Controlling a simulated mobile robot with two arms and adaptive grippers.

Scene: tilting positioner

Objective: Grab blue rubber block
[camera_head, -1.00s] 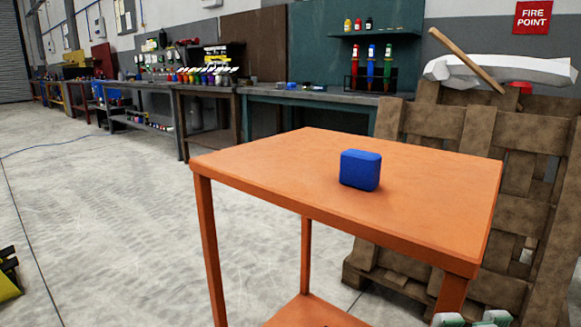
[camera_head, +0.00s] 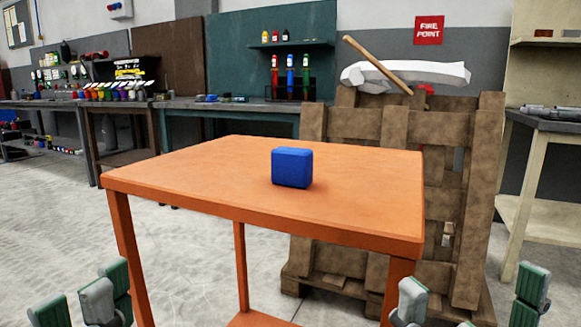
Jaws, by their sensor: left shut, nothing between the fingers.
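The blue rubber block (camera_head: 292,168) is a small rounded block. It rests on the orange table (camera_head: 190,170), right of the middle of its top, with nothing touching it. My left gripper (camera_head: 90,296) shows at the bottom left corner, partly cut off by the frame. It is shut and empty, well apart from the block and nearer to me than the table. My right gripper (camera_head: 468,298) shows only in parts at the bottom right, also apart from the block.
A wooden pallet structure (camera_head: 388,140) stands close behind the table's right side, with a pickaxe-like tool (camera_head: 405,76) on top. Workbenches (camera_head: 240,104) line the back wall. The floor on the left is clear.

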